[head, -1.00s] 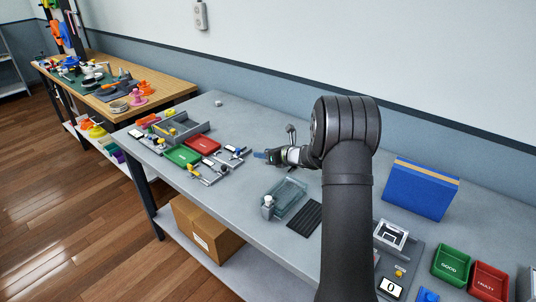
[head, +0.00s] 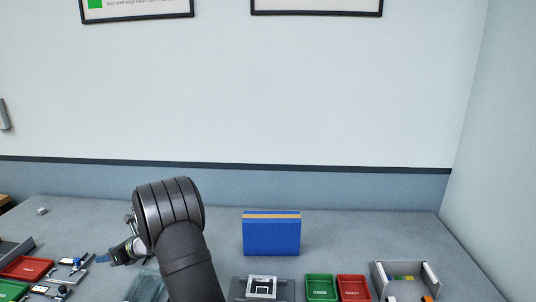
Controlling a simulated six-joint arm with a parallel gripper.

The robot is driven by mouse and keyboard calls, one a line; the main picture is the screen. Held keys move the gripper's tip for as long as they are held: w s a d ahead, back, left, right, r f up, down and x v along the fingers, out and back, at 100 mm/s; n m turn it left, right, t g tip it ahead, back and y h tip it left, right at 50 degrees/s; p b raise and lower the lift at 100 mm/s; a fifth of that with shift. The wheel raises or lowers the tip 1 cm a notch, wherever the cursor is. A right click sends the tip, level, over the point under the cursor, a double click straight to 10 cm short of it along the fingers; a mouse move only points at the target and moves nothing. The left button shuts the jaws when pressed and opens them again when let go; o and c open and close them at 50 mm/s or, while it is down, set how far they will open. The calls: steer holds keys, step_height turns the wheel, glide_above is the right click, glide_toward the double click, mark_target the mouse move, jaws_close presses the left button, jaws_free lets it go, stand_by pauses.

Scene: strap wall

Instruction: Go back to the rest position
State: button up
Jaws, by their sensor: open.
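My arm rises from the bottom of the head view and bends toward the left. My gripper (head: 106,258) points left over the grey bench (head: 340,235), just right of the small parts beside a red tray (head: 25,268). It is small and partly behind my arm in this view. Its jaws look open, and I see nothing held between them.
A clear bin (head: 144,286) is partly hidden by my arm. A blue block (head: 272,236) stands mid-bench. A green tray (head: 320,288), a red tray (head: 353,288) and a grey holder (head: 405,276) are at the right. The bench behind my arm is clear.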

mark_target(78, 260)
steer(key=x, duration=1.5)
steer(key=shift+a+f, duration=0.15)
steer(key=shift+a, duration=0.2)
steer(key=shift+w, duration=0.15)
